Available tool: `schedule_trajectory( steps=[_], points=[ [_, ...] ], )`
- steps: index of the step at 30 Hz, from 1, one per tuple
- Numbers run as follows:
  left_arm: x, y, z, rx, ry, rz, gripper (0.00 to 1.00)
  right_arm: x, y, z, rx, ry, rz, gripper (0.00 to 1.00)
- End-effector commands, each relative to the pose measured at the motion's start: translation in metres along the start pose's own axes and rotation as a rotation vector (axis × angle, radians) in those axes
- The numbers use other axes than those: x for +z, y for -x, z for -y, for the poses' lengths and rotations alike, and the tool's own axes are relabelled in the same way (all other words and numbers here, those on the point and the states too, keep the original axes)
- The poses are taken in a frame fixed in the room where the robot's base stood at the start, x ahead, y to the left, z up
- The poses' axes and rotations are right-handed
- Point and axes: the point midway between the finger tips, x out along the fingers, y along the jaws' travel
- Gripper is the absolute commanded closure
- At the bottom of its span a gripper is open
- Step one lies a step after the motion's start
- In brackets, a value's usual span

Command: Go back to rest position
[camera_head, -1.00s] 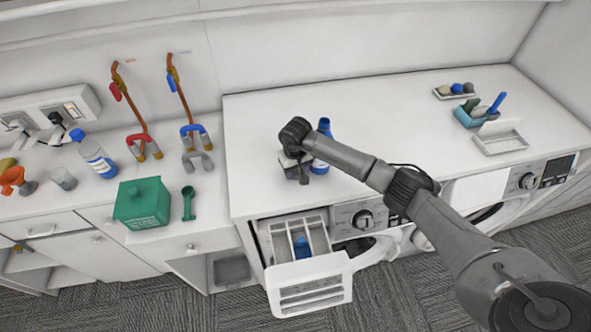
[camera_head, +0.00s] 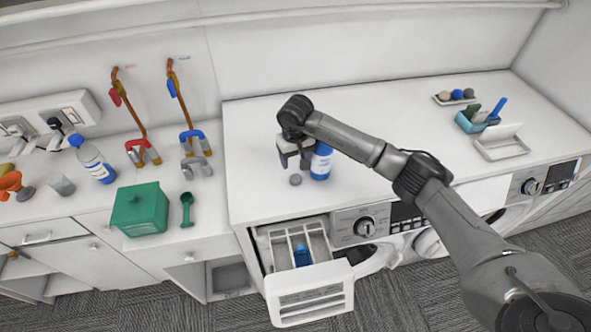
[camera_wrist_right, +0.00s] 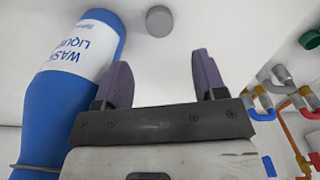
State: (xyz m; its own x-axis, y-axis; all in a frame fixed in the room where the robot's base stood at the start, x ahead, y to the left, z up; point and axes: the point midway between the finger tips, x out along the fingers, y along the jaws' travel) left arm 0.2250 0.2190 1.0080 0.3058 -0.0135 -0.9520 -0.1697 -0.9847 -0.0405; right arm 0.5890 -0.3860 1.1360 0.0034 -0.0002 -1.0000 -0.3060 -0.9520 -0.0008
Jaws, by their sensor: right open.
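My right gripper (camera_head: 296,164) is over the white counter top, just left of a blue bottle with a white label (camera_head: 321,164). Its jaws are open with nothing between them; in the right wrist view the two purple-grey fingers (camera_wrist_right: 163,78) stand apart. A small round grey cap (camera_head: 295,180) lies on the counter just beyond the fingertips; it also shows in the right wrist view (camera_wrist_right: 160,21). The bottle, labelled wash liquid (camera_wrist_right: 72,62), stands beside the fingers in that view. My left gripper is not in view.
An open detergent drawer (camera_head: 318,258) juts out below the counter front.

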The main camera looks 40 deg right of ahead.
Motion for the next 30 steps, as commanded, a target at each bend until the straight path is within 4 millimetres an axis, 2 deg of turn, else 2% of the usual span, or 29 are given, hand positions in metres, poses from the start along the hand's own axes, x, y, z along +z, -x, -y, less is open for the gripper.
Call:
schedule_trajectory(
  steps=[3,9,20,23,26,30],
  points=[
    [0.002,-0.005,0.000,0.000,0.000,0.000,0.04,-0.001,0.016,0.000,0.000,0.001,-0.003,0.36],
    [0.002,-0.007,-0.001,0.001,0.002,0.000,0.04,0.000,0.032,0.000,0.001,0.000,-0.001,0.36],
    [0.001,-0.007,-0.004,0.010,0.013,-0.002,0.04,0.000,0.036,0.000,0.001,-0.041,0.001,0.36],
    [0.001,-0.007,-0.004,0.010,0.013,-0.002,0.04,-0.001,0.036,0.001,-0.004,-0.137,-0.004,0.36],
    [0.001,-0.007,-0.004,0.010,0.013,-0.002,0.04,-0.012,0.037,0.010,-0.073,-0.297,-0.064,0.36],
    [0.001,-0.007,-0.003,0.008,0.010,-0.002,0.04,-0.040,0.047,0.043,-0.340,-0.582,-0.165,0.36]
  ],
)
